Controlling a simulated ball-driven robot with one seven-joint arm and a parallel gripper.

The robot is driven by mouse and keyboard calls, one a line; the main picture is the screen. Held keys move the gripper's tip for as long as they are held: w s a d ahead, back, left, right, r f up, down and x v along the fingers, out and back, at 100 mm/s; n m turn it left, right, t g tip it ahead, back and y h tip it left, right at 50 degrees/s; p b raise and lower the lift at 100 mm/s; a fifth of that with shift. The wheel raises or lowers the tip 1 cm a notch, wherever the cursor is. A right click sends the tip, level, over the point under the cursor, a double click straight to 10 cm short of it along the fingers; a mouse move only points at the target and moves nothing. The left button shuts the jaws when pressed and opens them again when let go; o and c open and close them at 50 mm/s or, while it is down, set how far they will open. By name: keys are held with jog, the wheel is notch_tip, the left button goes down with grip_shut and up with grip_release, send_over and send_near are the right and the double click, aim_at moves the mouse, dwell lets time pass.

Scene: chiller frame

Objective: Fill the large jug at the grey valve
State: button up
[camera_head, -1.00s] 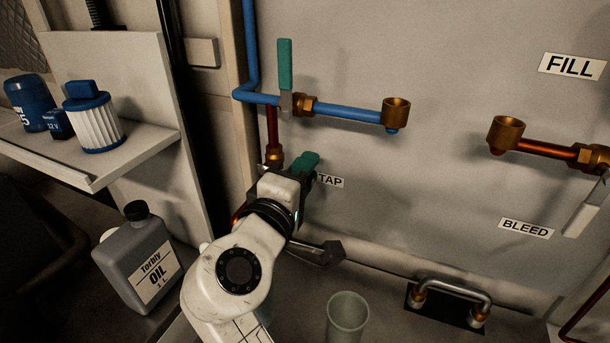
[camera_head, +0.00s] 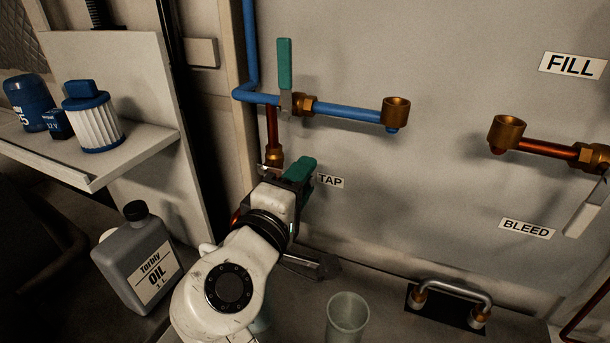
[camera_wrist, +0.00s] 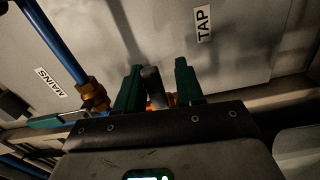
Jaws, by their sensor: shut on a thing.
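My gripper (camera_head: 288,172) is at the wall beside the TAP label (camera_head: 331,181). In the wrist view its two green fingers (camera_wrist: 157,84) stand either side of a dark grey lever (camera_wrist: 152,78), apparently the grey valve's handle, and are shut on it. Brass shows behind the lever; the rest of the valve is hidden. A translucent, open-topped jug (camera_head: 347,318) stands below and to the right of my gripper, apart from it. Another translucent vessel shows partly behind my arm (camera_head: 262,318); I cannot tell which is larger.
A green-handled valve (camera_head: 285,65) on the blue pipe is above my gripper, near the MAINS label (camera_wrist: 47,84). Brass outlets (camera_head: 396,112) project from the wall. A grey oil can (camera_head: 138,262) stands left of my arm, below a shelf (camera_head: 150,160). A metal loop handle (camera_head: 452,292) is at lower right.

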jog(key=v, duration=0.9)
jog(key=shift+b, duration=0.3)
jog(key=shift+o, duration=0.4)
jog(key=shift+a, duration=0.1)
